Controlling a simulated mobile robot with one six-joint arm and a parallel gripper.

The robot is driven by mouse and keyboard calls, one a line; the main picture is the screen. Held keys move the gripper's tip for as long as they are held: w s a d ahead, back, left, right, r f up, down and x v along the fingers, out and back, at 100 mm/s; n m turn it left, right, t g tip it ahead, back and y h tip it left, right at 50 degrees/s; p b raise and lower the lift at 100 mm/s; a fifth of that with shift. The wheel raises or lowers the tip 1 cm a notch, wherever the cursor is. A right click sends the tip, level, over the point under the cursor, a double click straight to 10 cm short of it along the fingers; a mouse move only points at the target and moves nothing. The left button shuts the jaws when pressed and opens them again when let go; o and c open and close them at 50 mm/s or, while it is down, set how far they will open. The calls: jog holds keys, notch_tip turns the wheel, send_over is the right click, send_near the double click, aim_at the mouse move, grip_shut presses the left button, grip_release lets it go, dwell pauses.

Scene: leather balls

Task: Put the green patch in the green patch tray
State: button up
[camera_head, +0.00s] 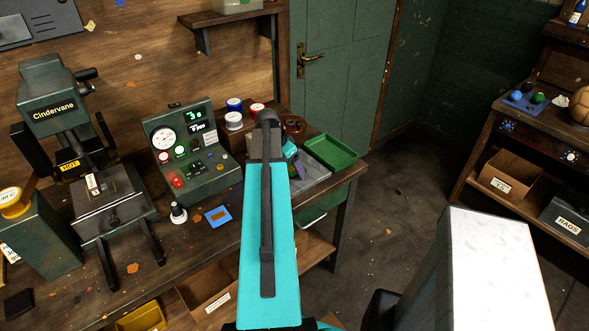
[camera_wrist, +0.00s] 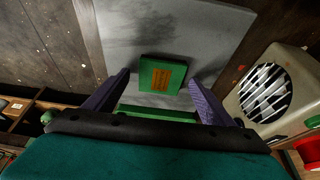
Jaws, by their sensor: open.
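The green patch (camera_wrist: 162,77), a square with an orange-brown marked centre, shows in the wrist view on a pale grey surface (camera_wrist: 120,30). My gripper (camera_wrist: 159,78) has its two purple fingers spread, one to either side of the patch in the picture. I see no finger clearly touching it. A second green strip (camera_wrist: 155,112) lies between the fingers, nearer the palm; I cannot tell what it is.
A blue patch (camera_head: 218,216) lies on the bench left of my arm. A gauge panel (camera_head: 190,150) and a Cindervane press (camera_head: 75,140) stand further left. Spools (camera_head: 234,120) stand behind. A cream grilled housing (camera_wrist: 268,85) is close right in the wrist view.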

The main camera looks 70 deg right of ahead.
aim_at(292, 169)
dwell(0.4)
jog(key=c, duration=1.3)
jog(key=shift+o, duration=0.2)
jog(key=shift+r, duration=0.2)
jog(key=shift+r+b, duration=1)
jog(key=shift+r, duration=0.6)
jog(key=s+a+b, duration=0.1)
jog(key=a, duration=0.2)
jog(key=s+a+b, duration=0.1)
jog(key=s+a, duration=0.1)
jog(key=a, duration=0.1)
jog(key=s+a+b, duration=0.1)
jog(key=a, duration=0.2)
jog(key=shift+s+a+r, duration=0.15)
jog(key=shift+a+r, duration=0.15)
jog(key=shift+r, duration=0.05)
jog(key=a+b, duration=0.1)
jog(key=b, duration=0.2)
jog(key=s+a+b, duration=0.1)
jog(key=a+b, duration=0.1)
jog(key=b, duration=0.1)
jog(key=shift+s, duration=0.15)
jog(key=b, duration=0.3)
jog(key=shift+s+a+r, duration=0.1)
jog(key=shift+s+a, duration=0.05)
jog(key=shift+a, duration=0.15)
